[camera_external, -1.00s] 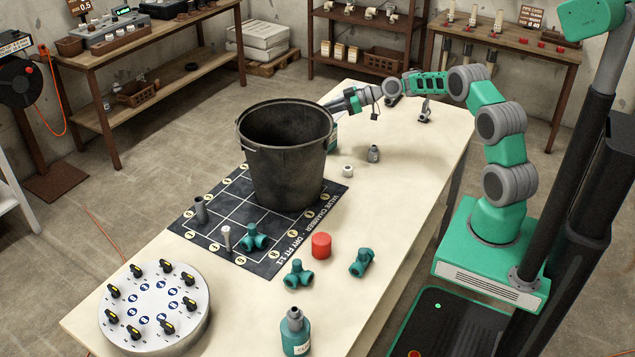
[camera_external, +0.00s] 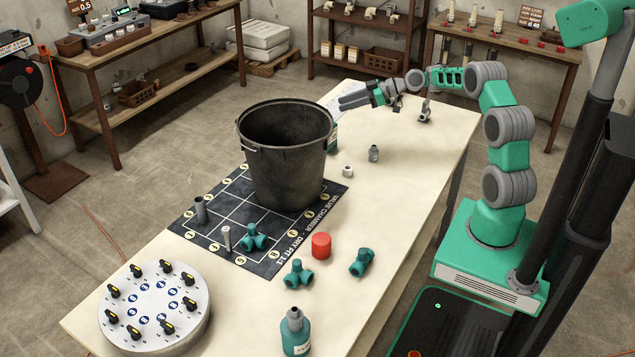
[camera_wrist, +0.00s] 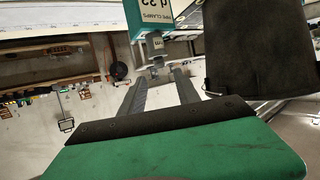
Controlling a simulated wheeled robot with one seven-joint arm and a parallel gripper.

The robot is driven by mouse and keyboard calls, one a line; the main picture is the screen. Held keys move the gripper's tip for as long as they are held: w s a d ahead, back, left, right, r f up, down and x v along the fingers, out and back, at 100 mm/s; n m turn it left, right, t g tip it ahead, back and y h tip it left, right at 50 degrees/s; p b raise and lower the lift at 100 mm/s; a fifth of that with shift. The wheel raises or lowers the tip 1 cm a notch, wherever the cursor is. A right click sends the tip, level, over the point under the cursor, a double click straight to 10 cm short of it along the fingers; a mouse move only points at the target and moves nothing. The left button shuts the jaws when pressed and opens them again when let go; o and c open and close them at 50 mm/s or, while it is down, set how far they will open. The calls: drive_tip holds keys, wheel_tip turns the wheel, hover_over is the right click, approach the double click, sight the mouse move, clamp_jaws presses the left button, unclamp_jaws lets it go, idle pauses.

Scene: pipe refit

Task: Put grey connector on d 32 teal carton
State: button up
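The teal carton (camera_external: 333,138) stands on the bench behind the black bucket, which partly hides it. In the wrist view the carton (camera_wrist: 148,20) appears upside down, with "d 32" on its label. The grey connector (camera_wrist: 156,45) shows at the carton's top face, upright and seemingly resting on it. In the external view I cannot make it out. My gripper (camera_external: 345,101) is above and beside the carton. In the wrist view its fingers (camera_wrist: 160,75) are spread apart with nothing clamped between them, and the connector is just beyond the tips.
The large black bucket (camera_external: 285,160) stands close beside the carton. A grey fitting (camera_external: 374,153), a white fitting (camera_external: 347,170) and another grey part (camera_external: 424,112) are on the bench. Teal fittings, a red cap (camera_external: 321,245) and a round dial plate (camera_external: 150,305) are nearer.

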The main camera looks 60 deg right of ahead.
drive_tip(key=s+a+m+g+h, duration=0.25)
drive_tip(key=s+a+g, duration=0.45)
drive_tip(key=a, duration=1)
drive_tip(key=s+a+f+m+g+h, duration=0.1)
drive_tip(key=s+a+f+m+h, duration=0.1)
drive_tip(key=s, duration=0.9)
drive_tip(key=s+a+f+m+h, duration=0.1)
drive_tip(key=s+a+f+h, duration=0.1)
drive_tip(key=s, duration=1)
drive_tip(key=shift+s+f+m+g+h, duration=0.25)
drive_tip(key=shift+f+m+g+h, duration=0.05)
drive_tip(key=shift+m+g+h, duration=0.1)
drive_tip(key=shift+r+p, duration=0.65)
drive_tip(key=shift+r, duration=0.3)
